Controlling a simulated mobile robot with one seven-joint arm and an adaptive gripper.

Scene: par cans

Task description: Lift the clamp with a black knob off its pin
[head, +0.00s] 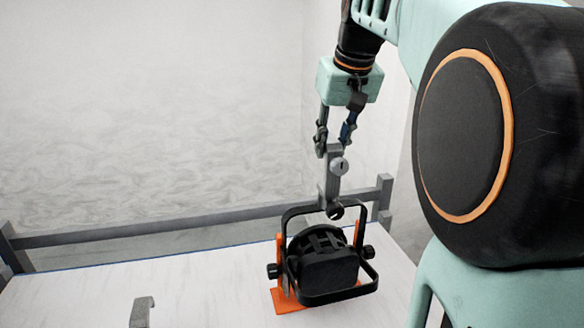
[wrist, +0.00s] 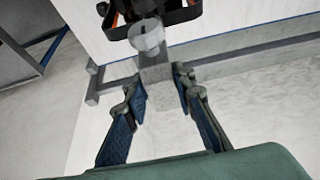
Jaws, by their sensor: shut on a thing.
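My gripper (head: 333,148) is shut on the upper part of a grey clamp (head: 328,180), which stands upright above a black par can (head: 328,268). In the wrist view, the fingers (wrist: 158,80) hold the clamp's grey bar, with the pale knob (wrist: 147,38) beyond. I cannot make out a pin, or whether the clamp's lower end touches the yoke.
The can sits at an orange stand (head: 287,305) on a white table (head: 215,290). Another grey hooked piece (head: 141,312), partly cut off, is at the front left. A grey rail (head: 150,232) runs along the back edge. The table between them is clear.

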